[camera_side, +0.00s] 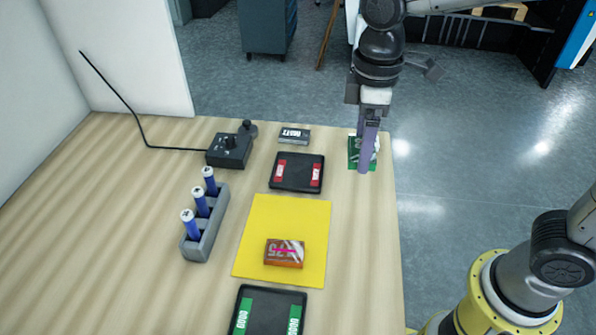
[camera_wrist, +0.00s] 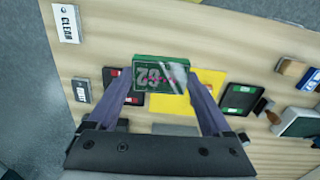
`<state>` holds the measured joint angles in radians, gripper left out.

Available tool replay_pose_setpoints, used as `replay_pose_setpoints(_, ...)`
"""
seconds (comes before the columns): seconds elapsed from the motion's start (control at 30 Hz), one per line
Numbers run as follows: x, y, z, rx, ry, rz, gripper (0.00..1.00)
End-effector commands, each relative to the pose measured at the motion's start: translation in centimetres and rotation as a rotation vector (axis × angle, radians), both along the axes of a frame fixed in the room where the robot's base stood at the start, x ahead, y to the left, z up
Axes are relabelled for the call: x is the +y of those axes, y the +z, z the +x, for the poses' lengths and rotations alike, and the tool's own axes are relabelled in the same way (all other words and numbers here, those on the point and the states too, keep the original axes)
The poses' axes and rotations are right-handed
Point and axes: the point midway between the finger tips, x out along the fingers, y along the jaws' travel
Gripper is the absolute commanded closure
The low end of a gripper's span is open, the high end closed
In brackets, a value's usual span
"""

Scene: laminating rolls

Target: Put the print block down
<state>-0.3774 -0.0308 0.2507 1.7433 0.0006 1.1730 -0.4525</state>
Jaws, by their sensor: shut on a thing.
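A green block with pink and white print (camera_wrist: 160,73) is between my gripper's two fingers in the wrist view. It also shows beside the fingers in the side view (camera_side: 354,152), partly hidden by them. My gripper (camera_side: 366,165) is shut on it at the right edge of the wooden table. Whether the block touches the table is hard to tell. A brown printed block (camera_side: 284,253) lies on the yellow mat (camera_side: 287,220). Beyond the mat is a black tray with red labels (camera_side: 298,159). In front is a black tray with green labels (camera_side: 268,328).
A grey rack (camera_side: 192,247) holding blue cylinders stands left of the mat. A black control box (camera_side: 229,151) with a cable sits at the back left. A small labelled block (camera_side: 294,135) lies behind the red-labelled tray. A "CLEAR" block (camera_wrist: 68,23) shows in the wrist view.

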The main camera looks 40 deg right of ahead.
Motion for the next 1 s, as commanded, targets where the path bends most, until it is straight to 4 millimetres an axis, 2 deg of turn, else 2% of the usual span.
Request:
replay_pose_setpoints(0.1,-1.2,-0.2,0.8,0.004,-0.038,-0.001,0.7)
replay_pose_setpoints(0.2,-1.3,-0.7,1.7,0.007,-0.047,-0.003,0.7)
replay_pose_setpoints(0.6,1.4,-4.5,9.6,0.007,-0.044,-0.003,0.7)
replay_pose_setpoints(0.8,2.3,-7.8,12.1,0.007,-0.044,-0.003,0.7)
replay_pose_setpoints(1.0,2.7,-9.2,13.3,0.004,-0.044,-0.001,0.7)
